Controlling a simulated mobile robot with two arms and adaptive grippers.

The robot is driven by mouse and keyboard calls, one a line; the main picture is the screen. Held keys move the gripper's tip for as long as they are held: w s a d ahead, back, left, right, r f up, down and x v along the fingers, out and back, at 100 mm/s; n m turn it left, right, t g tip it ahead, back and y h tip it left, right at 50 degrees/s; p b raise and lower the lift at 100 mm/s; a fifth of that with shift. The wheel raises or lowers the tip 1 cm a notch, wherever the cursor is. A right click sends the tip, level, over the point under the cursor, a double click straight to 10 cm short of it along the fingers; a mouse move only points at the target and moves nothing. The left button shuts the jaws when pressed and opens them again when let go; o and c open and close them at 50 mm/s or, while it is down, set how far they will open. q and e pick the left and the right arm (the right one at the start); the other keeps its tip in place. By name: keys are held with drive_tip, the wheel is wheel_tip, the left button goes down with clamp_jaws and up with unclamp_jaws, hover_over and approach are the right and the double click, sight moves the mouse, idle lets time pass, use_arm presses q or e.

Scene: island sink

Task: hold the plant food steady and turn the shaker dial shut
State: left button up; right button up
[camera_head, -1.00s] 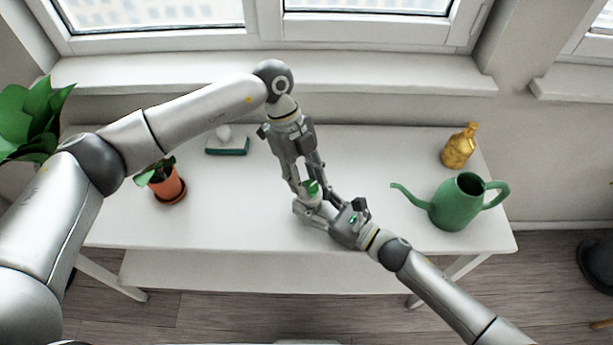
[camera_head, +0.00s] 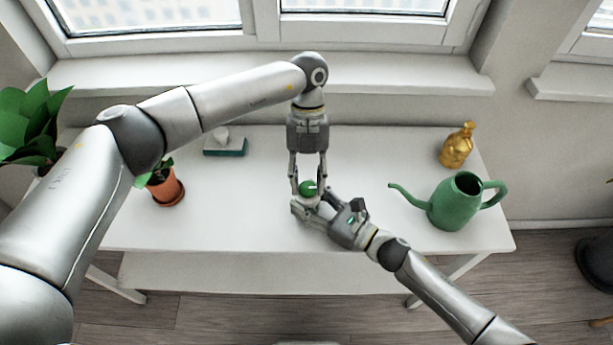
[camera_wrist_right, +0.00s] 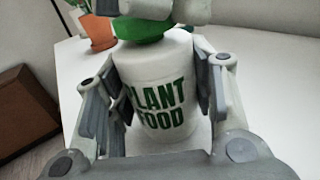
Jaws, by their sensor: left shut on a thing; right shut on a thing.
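The plant food (camera_wrist_right: 160,92) is a white container with green lettering, standing upright on the white table. Its green shaker dial (camera_head: 308,187) is on top, and its green edge also shows in the right wrist view (camera_wrist_right: 143,30). My right gripper (camera_head: 306,208) is shut on the container's body, with a finger on each side of it in the right wrist view. My left gripper (camera_head: 308,184) points down from behind and is shut on the dial. Most of the white body is hidden by my right gripper in the head view.
A green watering can (camera_head: 455,207) and a gold bottle (camera_head: 457,147) stand on the table's right. A potted plant (camera_head: 168,190) and a green-and-white brush or sponge (camera_head: 226,146) are at left. The table (camera_head: 380,160) is clear around the middle.

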use_arm(q)
drive_tip(key=m+y, duration=0.1)
drive_tip(key=m, duration=0.3)
drive_tip(key=shift+d+m+t+y, duration=0.2)
drive_tip(key=shift+m+t+y, duration=0.1)
drive_tip(key=shift+m+y, duration=0.1)
drive_tip(key=m, duration=0.2)
drive_tip(key=m+y, duration=0.1)
drive_tip(key=m, duration=0.1)
drive_tip(key=shift+s+d+t, duration=0.15)
drive_tip(key=shift+t, duration=0.15)
drive_tip(key=shift+m+y, duration=0.3)
drive_tip(key=o, duration=1)
drive_tip(key=shift+o, duration=0.2)
drive_tip(key=shift+r, duration=0.15)
drive_tip(key=v, duration=1.1)
drive_tip(key=shift+r, duration=0.45)
use_arm(e)
drive_tip(key=o, duration=1.2)
drive_tip(key=shift+c, duration=0.2)
